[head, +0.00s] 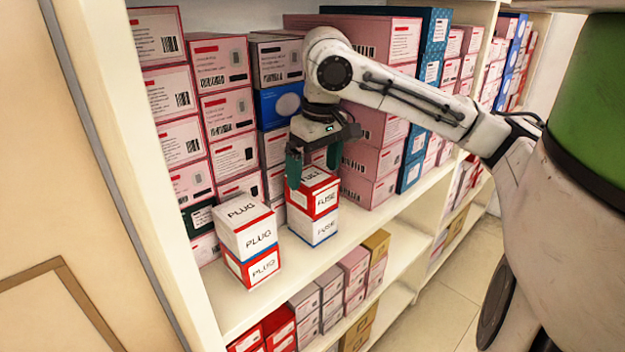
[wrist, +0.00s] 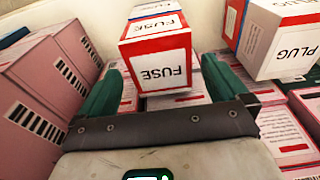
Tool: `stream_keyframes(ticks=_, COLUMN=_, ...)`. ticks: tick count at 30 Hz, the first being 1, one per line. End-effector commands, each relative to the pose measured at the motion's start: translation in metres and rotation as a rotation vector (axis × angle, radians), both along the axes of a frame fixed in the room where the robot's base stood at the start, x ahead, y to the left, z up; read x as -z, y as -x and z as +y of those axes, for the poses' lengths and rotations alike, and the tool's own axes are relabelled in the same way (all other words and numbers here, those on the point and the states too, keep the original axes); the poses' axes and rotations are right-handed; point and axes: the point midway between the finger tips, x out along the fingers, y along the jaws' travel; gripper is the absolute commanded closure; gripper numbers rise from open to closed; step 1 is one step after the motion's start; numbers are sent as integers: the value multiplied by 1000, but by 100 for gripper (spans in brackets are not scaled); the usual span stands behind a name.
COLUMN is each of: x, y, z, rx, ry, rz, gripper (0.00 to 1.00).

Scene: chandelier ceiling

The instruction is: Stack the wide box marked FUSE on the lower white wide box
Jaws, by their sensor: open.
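The red FUSE box (head: 318,196) sits on the white FUSE box (head: 314,228) on the shelf, roughly lined up with it. The red box's top and labelled front show in the wrist view (wrist: 160,60), with a strip of the white box (wrist: 155,8) past it. My gripper (head: 314,172) is open over the red box, pointing down. Its green fingers stand on either side of the box's top in the wrist view (wrist: 157,85), with a gap at each side. I cannot tell how far the fingertips reach below the top.
Tall stacks of pink boxes (head: 228,112) stand behind, and more pink boxes (head: 372,155) to the right. The shelf (head: 360,230) is bare at its front right.

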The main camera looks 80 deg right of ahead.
Motion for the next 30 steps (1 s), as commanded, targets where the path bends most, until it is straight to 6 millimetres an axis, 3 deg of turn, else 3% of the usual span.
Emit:
stream_keyframes(ticks=3, x=-26, y=2, z=1, rx=0, ry=1, rz=-1, gripper=0)
stream_keyframes(ticks=10, x=-53, y=5, z=3, rx=-1, ry=1, rz=-1, gripper=0)
stream_keyframes(ticks=30, x=-58, y=6, z=4, rx=0, ry=-1, rz=0, gripper=0)
